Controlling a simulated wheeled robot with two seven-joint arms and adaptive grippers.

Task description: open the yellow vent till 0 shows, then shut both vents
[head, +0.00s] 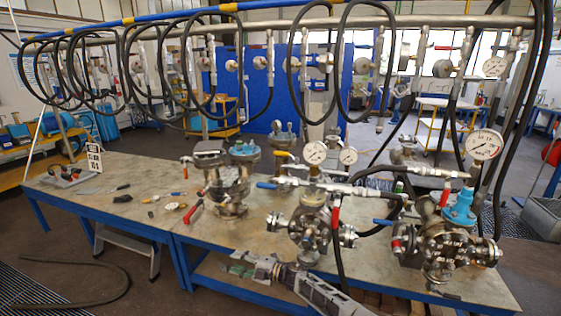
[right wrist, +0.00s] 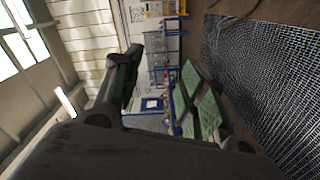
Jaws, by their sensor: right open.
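A small yellow-orange lever (head: 284,154) shows behind the middle flanged vessel (head: 308,226); I cannot tell for sure that it is the yellow vent. Red levers (head: 335,216) (head: 445,193) and blue levers (head: 266,185) (head: 386,222) sit on the piping of the middle and right vessels. Two dial gauges (head: 314,153) (head: 348,155) stand above the middle vessel and a larger gauge (head: 482,145) above the right vessel (head: 446,252); their readings are too small to tell. My right gripper (head: 240,265) is open and empty at the table's front edge. It also shows in the right wrist view (right wrist: 160,82).
A third vessel (head: 229,188) stands left of the middle one. Loose tools (head: 172,206) and a number sign (head: 94,158) are on the metal table (head: 125,178). Black hoses hang from the overhead pipe (head: 300,22). The table's front left is mostly clear.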

